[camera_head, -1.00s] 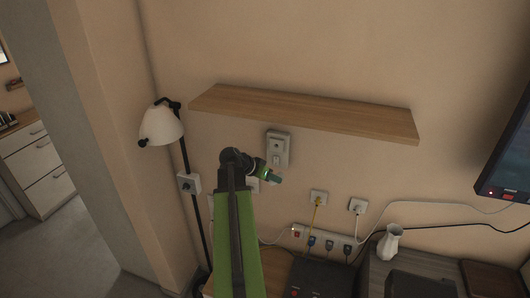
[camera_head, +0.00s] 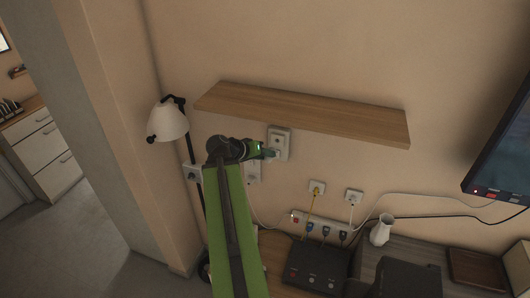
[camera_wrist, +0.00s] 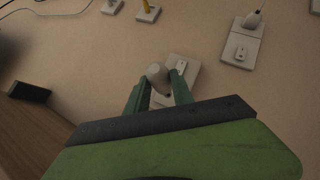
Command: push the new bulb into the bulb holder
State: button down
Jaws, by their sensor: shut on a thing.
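My gripper (camera_head: 268,152) is in front of the wall, at the lower left of a pale wall plate (camera_head: 281,140). In the wrist view my gripper (camera_wrist: 157,82) has its two green fingers closed on a pale, rounded thing (camera_wrist: 156,73), seemingly the new bulb. The same plate (camera_wrist: 188,73) is behind the fingers in that view, with a small switch-like part on it. In the head view the plate has a round fitting near its top, likely the bulb holder. The fingers partly cover the plate in the wrist view, and I cannot tell whether the bulb touches it.
A wooden shelf (camera_head: 305,117) juts out just above the plate. A floor lamp with a white shade (camera_head: 168,121) stands to the left. Another socket (camera_head: 253,172) is lower left of the plate. Below right are cabled sockets, a power strip (camera_head: 326,229), a black box and a white vase (camera_head: 381,231).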

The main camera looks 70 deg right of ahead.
jog(key=d, duration=0.4)
jog(key=shift+w+f, duration=0.1)
jog(key=shift+w, duration=0.15)
jog(key=shift+d, duration=0.3)
jog(key=shift+d, duration=0.35)
dwell(0.5)
jog(key=shift+d, duration=0.65)
dwell(1.1)
jog(key=c, duration=1)
grip_release()
jog(key=shift+w, duration=0.1)
jog(key=shift+a, duration=0.1)
